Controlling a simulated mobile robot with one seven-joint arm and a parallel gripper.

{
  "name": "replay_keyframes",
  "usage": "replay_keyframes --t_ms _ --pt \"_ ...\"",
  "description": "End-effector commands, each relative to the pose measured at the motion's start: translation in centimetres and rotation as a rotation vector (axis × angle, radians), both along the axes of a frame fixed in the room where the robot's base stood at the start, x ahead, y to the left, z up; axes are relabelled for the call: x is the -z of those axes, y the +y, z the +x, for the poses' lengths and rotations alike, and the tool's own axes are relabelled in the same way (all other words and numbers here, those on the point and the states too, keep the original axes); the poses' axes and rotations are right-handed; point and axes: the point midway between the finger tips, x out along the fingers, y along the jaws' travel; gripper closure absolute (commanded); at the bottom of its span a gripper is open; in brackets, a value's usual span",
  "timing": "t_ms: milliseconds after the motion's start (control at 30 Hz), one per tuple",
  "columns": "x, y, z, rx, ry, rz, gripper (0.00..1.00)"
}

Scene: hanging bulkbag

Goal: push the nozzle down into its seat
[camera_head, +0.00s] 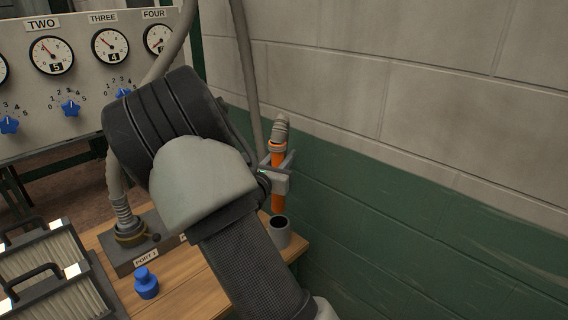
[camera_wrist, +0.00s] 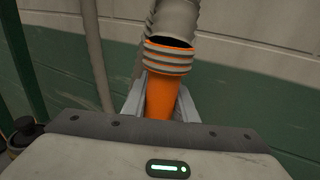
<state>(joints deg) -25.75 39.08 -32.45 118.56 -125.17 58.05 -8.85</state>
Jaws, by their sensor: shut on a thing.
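The nozzle (camera_head: 279,190) is an orange tube with a grey ribbed hose end at its top. My gripper (camera_head: 284,174) is shut on its orange body and holds it about upright. In the wrist view the nozzle (camera_wrist: 163,95) stands between the two jaws (camera_wrist: 160,108), with the ribbed hose (camera_wrist: 175,18) above it. A grey cup-shaped seat (camera_head: 280,232) with a dark opening stands at the table's right edge, just below the nozzle's lower end. The nozzle's tip looks to be at or slightly above the opening; I cannot tell whether it touches. The seat is not seen in the wrist view.
The wooden table (camera_head: 190,285) bears a blue knob-like piece (camera_head: 146,283) and a port block (camera_head: 130,250) with a hose fitted. Filters (camera_head: 45,270) lie at left. A gauge panel (camera_head: 80,75) stands behind. The green and grey wall (camera_head: 430,180) is close at right.

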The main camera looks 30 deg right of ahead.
Motion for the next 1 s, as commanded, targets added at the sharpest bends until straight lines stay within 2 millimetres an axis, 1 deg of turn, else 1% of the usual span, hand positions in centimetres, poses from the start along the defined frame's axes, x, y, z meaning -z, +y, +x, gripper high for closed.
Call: replay_keyframes --t_ms 133,267,800,1000 --pt "0.3 -0.2 0.1 0.002 0.001 -0.001 0.99" --pt "1.2 -0.2 0.0 0.002 0.001 -0.001 0.99" --pt "6.5 -0.2 0.0 0.002 0.001 -0.001 0.99" --pt "8.0 -0.2 0.0 0.002 0.001 -0.001 0.99"
